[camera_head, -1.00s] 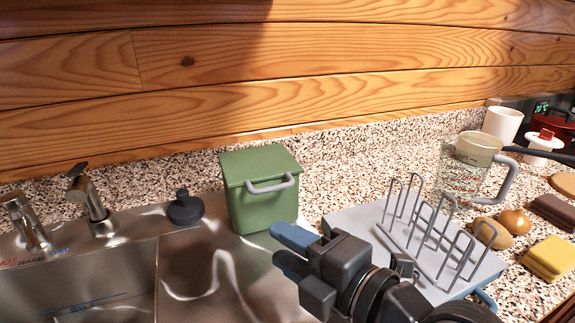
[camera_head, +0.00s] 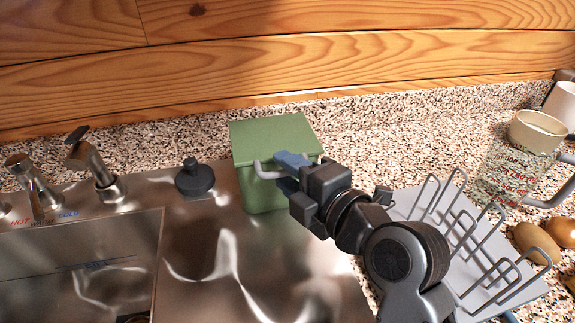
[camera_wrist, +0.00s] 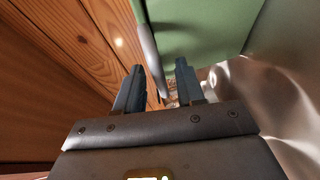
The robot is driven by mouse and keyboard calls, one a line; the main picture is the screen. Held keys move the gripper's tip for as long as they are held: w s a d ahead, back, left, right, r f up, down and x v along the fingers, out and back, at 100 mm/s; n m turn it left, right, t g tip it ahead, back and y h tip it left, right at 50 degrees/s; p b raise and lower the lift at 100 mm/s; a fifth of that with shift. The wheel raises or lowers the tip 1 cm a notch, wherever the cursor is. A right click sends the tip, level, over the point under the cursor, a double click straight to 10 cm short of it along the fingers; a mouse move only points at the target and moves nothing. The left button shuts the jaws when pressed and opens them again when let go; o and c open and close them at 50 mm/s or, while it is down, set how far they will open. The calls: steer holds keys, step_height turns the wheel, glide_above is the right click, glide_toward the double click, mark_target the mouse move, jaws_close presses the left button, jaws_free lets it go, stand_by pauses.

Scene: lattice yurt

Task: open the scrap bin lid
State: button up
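The green scrap bin (camera_head: 262,192) stands at the back edge of the sink's steel surround. Its lid (camera_head: 272,136) lies flat and shut, with a grey bar handle (camera_head: 266,172) on the front. My gripper (camera_head: 289,168) is at the front of the bin, its blue-grey fingers overlapping the right part of the handle. In the wrist view my gripper (camera_wrist: 160,78) has its fingers apart, and the grey handle (camera_wrist: 148,50) runs down into the space ahead of them beside the green bin (camera_wrist: 205,25). I cannot tell whether they touch the handle.
A grey dish rack (camera_head: 425,203) stands right of my arm, with a glass measuring jug (camera_head: 512,165) behind it. A black sink plug (camera_head: 195,178) and a tap (camera_head: 92,165) are left of the bin. The plank wall (camera_head: 300,55) rises behind the counter.

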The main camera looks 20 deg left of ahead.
steer(key=shift+w+a+f, duration=0.1)
steer(key=shift+a, duration=0.2)
jaws_close()
stand_by(0.5)
